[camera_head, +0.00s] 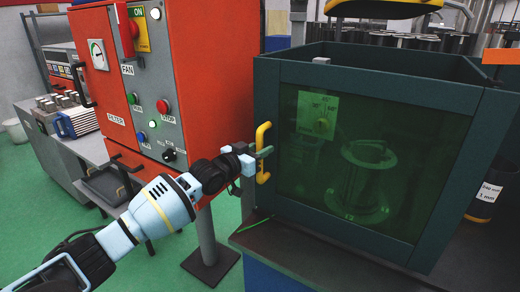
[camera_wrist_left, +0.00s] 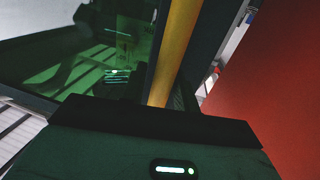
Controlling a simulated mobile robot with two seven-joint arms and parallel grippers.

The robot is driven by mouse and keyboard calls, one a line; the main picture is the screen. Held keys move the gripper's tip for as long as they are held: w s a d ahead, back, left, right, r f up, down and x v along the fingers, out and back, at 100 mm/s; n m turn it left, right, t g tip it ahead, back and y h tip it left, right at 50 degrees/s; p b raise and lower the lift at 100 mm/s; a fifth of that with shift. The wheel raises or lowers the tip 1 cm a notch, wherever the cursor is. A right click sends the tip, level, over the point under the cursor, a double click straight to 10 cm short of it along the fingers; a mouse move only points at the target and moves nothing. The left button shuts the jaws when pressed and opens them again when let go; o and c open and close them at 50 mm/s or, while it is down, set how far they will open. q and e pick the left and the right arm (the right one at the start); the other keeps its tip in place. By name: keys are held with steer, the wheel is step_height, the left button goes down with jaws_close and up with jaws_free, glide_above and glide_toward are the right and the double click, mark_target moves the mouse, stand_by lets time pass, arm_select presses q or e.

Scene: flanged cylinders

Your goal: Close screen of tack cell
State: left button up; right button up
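The tack cell (camera_head: 262,95) is a dark, open-topped box on a bench. Its green see-through screen (camera_head: 300,185) stands upright across the front. A yellow handle (camera_head: 264,134) is upright at the screen's left edge. My left gripper (camera_head: 262,156) is at the middle of this handle, with a finger crossing in front of it. Whether the fingers are shut on it cannot be made out. In the left wrist view the yellow handle (camera_wrist_left: 178,50) rises just beyond my gripper's dark edge; the fingertips are hidden. My right gripper is not in view.
A red filter cabinet (camera_head: 220,70) with buttons stands close to the left of the cell. A labelled dark container (camera_head: 486,195) is at the right. Green floor lies open at the left.

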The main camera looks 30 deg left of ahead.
arm_select(q)
steer(key=shift+o, duration=0.7)
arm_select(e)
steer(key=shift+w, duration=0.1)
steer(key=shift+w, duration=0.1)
arm_select(q)
steer(key=shift+s, duration=0.1)
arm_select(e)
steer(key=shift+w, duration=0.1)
arm_select(q)
steer(key=v, duration=0.7)
steer(key=shift+s+p, duration=0.3)
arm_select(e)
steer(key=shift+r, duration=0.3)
arm_select(q)
steer(key=shift+a, duration=0.15)
